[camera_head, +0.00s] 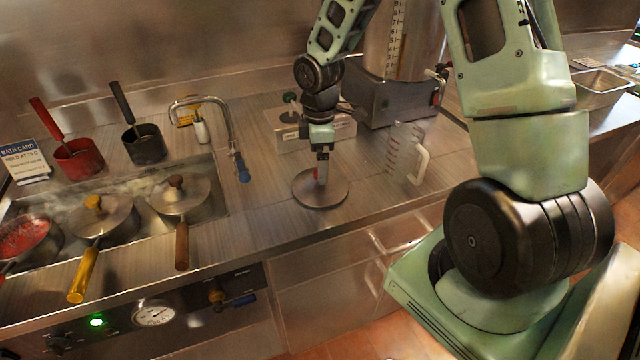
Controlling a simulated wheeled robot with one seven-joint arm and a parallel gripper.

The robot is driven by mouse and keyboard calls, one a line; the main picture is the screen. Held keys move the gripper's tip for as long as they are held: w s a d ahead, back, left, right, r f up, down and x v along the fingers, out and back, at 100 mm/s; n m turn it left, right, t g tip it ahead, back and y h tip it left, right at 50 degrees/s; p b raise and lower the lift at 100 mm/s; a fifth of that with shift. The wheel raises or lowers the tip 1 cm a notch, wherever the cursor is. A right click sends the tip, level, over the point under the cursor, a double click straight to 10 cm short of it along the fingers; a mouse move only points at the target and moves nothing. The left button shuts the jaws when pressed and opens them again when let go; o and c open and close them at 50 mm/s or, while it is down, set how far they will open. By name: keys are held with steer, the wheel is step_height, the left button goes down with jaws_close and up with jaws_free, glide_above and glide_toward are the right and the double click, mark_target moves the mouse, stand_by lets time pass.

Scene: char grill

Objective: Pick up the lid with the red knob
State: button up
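The lid with the red knob (334,195) is a round, flat metal disc on the steel counter, at the centre of the picture. My gripper (321,178) points straight down at the middle of this lid, with its fingers at the knob. A bit of red shows beside the fingers; they hide most of the knob. The lid looks level and at counter height. I cannot tell whether the fingers are closed on the knob.
An uncovered pot with red contents (22,238) sits in the bath at left. Beside it are pots with a yellow-knobbed lid (106,216) and a brown-knobbed lid (190,196). A faucet (228,120) stands left of my gripper, a clear measuring jug (401,152) right.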

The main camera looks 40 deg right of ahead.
mark_target(306, 188)
steer(key=shift+a+f+p, duration=0.1)
steer(key=shift+f+p, duration=0.55)
steer(key=shift+f, duration=2.25)
steer(key=c, duration=1.6)
steer(key=shift+s+f, duration=0.1)
steer(key=shift+c, duration=0.9)
